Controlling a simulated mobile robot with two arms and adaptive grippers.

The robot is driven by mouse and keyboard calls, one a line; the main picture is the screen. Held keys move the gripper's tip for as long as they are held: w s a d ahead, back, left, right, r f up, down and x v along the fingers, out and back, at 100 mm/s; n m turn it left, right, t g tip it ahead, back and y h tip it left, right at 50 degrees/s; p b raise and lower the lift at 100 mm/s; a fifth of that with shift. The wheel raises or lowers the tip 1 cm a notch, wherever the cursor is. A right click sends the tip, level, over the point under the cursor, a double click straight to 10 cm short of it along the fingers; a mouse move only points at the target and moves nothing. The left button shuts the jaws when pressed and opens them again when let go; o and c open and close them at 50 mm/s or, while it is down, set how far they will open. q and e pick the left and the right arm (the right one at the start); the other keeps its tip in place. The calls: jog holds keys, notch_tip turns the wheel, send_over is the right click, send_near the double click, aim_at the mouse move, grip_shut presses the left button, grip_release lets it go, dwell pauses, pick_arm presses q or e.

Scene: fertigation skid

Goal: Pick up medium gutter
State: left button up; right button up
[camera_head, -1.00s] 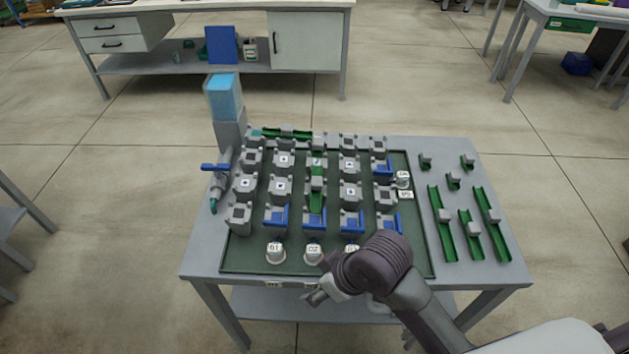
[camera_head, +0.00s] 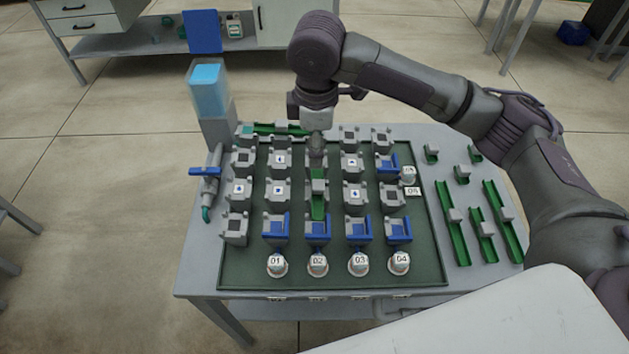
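Green gutters with grey blocks lie on the right of the table. The shortest of the three longer ones (camera_head: 483,238), perhaps the medium gutter, lies between two longer gutters (camera_head: 449,225) (camera_head: 505,220). On the board, one green gutter (camera_head: 318,205) runs front to back in the middle column. Another green gutter (camera_head: 279,128) lies along the back edge. My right gripper (camera_head: 316,152) points down over the middle column, just behind the front-to-back gutter. Its fingers are small and dark; I cannot tell whether they are open or touch anything. My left gripper is out of view.
The dark green board (camera_head: 335,277) carries rows of grey blocks, some with blue parts, and numbered white-topped cups (camera_head: 317,264). A blue tank (camera_head: 208,92) and a blue-handled valve (camera_head: 209,172) stand at the left. Three short gutter pieces (camera_head: 462,174) lie at the back right.

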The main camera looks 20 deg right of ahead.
aim_at(317, 184)
jog(key=f, duration=0.9)
jog(key=w+d+f, duration=0.1)
jog(key=f, duration=0.3)
jog(key=shift+f+p, duration=0.2)
jog(key=shift+p, duration=0.15)
jog(key=shift+a, duration=0.1)
grip_shut()
